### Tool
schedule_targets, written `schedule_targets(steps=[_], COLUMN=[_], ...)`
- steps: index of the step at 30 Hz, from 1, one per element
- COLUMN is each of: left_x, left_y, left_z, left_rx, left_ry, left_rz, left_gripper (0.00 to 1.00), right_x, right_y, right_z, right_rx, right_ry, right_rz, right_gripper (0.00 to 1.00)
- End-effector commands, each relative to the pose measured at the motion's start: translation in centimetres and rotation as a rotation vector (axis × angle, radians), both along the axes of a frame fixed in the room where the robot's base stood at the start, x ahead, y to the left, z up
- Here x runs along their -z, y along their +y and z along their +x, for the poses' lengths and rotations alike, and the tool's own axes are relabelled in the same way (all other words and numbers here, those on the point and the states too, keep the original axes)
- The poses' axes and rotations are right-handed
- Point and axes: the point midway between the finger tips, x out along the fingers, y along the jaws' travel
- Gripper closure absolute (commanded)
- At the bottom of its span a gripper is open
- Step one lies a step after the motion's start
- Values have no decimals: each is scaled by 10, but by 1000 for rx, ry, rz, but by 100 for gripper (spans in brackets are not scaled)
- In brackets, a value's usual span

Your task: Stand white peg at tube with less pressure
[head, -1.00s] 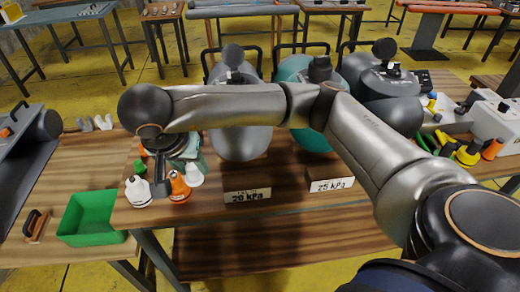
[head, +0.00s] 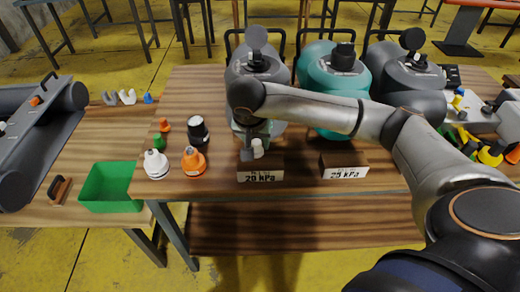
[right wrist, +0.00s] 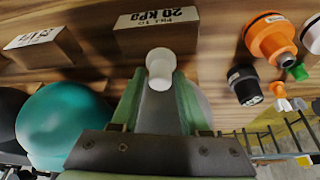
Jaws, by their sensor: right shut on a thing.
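The white peg (head: 258,148) is in my right gripper (head: 254,151), just behind the 20 kPa label block. In the right wrist view, the peg (right wrist: 160,66) sits between the two green-edged fingers (right wrist: 158,84). The block marked 20 kPa (head: 261,173) stands before a grey tube (head: 262,66), which my arm partly hides. The block marked 25 kPa (head: 345,168) stands before a teal tube (head: 318,72). I cannot tell whether the peg touches the table. My left gripper is not in view.
A white-grey valve piece (head: 156,164), an orange one (head: 193,162) and a black-white cup (head: 198,130) stand left of the labels. A green bin (head: 110,188) is on the lower left table. A dark grey tube (head: 405,84) is at right.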

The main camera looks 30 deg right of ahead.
Motion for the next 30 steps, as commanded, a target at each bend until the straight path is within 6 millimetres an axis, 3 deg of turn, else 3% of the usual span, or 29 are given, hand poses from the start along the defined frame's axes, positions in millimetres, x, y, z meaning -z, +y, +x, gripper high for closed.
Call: schedule_targets(steps=[7,12,25,26,30], left_x=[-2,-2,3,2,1], left_y=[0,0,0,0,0], left_z=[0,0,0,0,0], left_rx=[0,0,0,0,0], left_ry=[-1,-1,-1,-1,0], left_rz=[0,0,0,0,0], left_gripper=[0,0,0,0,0], right_x=[21,44,52,50,50], right_y=[-16,-13,-13,-13,-13], right_z=[3,3,4,4,3], right_rx=[2,0,0,0,1], right_ry=[4,2,-1,-1,0], right_rz=[-1,3,2,2,2], right_gripper=[100,100,100,53,37])
